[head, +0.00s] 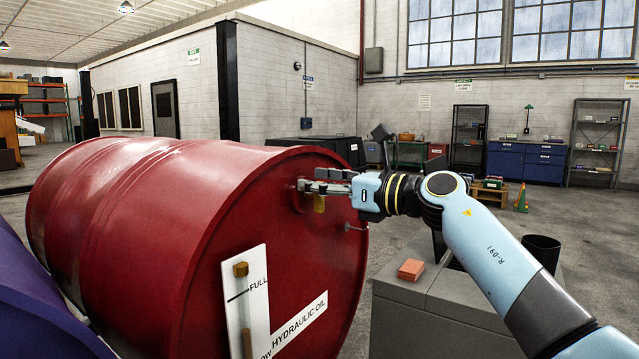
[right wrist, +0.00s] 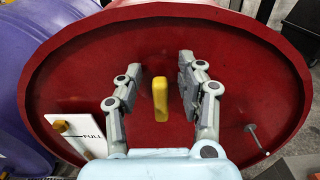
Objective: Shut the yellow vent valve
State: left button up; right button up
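The yellow vent valve (head: 319,203) is a small handle on the end face of the red drum (head: 130,195), near its upper right in the head view. In the right wrist view the valve (right wrist: 160,98) stands nearly upright in the picture. My right gripper (head: 312,181) is at the drum's end face, partly hiding the valve in the head view. In the right wrist view the right gripper (right wrist: 159,68) is open, one finger on each side of the valve, with a visible gap on both sides. My left gripper is not in view.
A gauge plate (head: 258,312) marked FULL and HYDRAULIC OIL is on the drum's face. A thin metal rod (right wrist: 256,139) sticks out at the face's right. A purple drum (head: 40,310) lies at left. A grey cabinet (head: 410,305) bearing an orange block (head: 411,269) stands at right.

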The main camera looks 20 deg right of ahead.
grip_shut()
dwell(0.4)
jog(key=shift+w+d+m+p, duration=0.15)
jog(key=shift+d+m+p, duration=0.1)
jog(key=shift+m+p, duration=0.9)
jog(key=shift+w+d+f+m+p, duration=0.25)
jog(key=shift+f+m+p, duration=0.15)
jog(key=shift+m+p, duration=1.9)
jog(key=shift+w+d+f+m+p, duration=0.2)
jog(key=shift+f+m+p, duration=0.25)
jog(key=shift+m+p, duration=1.85)
jog(key=shift+w+d+f+m+p, duration=0.25)
jog(key=shift+m+p, duration=1.1)
jog(key=shift+m, duration=1.9)
jog(key=shift+s+f, duration=0.1)
jog(key=shift+f, duration=0.15)
